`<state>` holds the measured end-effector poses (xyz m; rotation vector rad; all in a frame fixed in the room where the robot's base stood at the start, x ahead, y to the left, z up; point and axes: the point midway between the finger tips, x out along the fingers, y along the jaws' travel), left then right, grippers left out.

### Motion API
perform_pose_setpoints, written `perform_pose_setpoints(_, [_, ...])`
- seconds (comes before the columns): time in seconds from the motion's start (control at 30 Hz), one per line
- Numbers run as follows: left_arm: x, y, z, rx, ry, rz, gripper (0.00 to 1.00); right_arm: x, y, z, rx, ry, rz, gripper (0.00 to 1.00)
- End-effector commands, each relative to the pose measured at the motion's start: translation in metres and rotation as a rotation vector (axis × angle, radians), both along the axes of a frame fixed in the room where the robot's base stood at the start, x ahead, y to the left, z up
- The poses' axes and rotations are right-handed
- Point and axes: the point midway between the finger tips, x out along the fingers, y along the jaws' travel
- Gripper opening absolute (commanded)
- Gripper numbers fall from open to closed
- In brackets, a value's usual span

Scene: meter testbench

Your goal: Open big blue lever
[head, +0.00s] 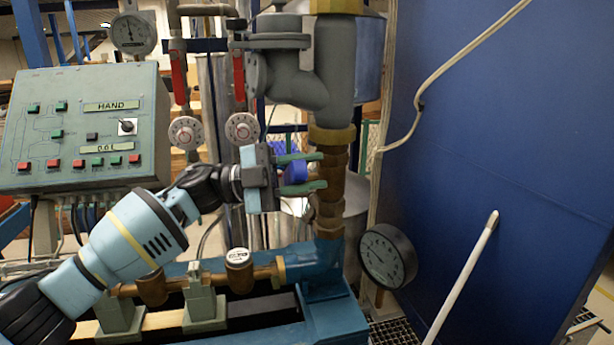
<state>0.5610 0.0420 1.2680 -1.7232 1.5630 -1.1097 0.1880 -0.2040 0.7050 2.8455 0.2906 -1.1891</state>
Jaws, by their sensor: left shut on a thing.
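The big blue lever (295,170) shows as a small blue piece in front of the brass vertical pipe (331,190), in the middle of the head view. My left gripper (306,173) reaches in from the left, with its green fingers pointing right. It is shut on the blue lever, one finger above and one below. The fingers and gripper body hide part of the lever, so its full shape and angle cannot be told. My right gripper is not in view.
A control panel (85,130) stands at the left. Two red levers (179,77) hang on pipes behind my arm. A round gauge (387,256) and a pale rod (465,275) are at right, before a large blue wall (500,140). Blue-framed brass piping (152,288) runs below.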

Motion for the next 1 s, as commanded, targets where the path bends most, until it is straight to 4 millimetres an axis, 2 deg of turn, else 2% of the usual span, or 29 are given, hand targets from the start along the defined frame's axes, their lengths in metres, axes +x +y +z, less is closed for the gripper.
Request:
perform_pose_setpoints(0.03, [0.0005, 0.0009, 0.0060, -0.009, 0.010, 0.001, 0.00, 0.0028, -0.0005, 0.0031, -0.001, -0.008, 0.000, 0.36])
perform_pose_setpoints(0.57, [0.0032, 0.0017, 0.0059, -0.019, 0.042, 0.002, 0.00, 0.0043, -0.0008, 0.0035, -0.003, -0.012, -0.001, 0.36])
perform_pose_setpoints(0.6, [0.0033, 0.0017, 0.0058, -0.019, 0.042, 0.002, 0.32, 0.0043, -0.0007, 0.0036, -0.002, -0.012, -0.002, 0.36])
perform_pose_setpoints(0.7, [0.0032, 0.0015, 0.0055, -0.017, 0.042, 0.002, 0.45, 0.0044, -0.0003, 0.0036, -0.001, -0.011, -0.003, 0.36])
perform_pose_setpoints(0.77, [0.0031, 0.0014, 0.0052, -0.017, 0.042, 0.002, 0.53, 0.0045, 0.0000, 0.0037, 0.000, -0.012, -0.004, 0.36])
perform_pose_setpoints(1.0, [0.0030, 0.0013, 0.0042, -0.015, 0.042, 0.001, 0.53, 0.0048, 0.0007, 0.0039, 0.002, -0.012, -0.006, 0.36])
